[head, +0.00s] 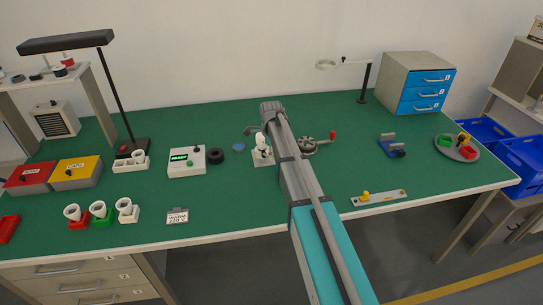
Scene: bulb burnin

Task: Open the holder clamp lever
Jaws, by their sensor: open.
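A small white holder-like fixture (262,155) stands mid-table, just left of my arm and partly hidden by it. Right of my arm is a round grey metal fixture (308,146) with a red-handled lever (333,135) that sticks out to the right and slightly up. I cannot tell from this view which of these is the holder clamp. My arm reaches over the table between them, and its far end is above and behind the white fixture. My gripper's fingers are hidden behind the arm. A short dark piece shows beside the white fixture; I cannot tell what it belongs to.
Left are a meter box (186,162) with a green display, white cups on red and green bases, and a lamp (105,90). Right are a blue-based bracket (391,147), a strip with a yellow knob (379,198) and a round tray (440,153).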

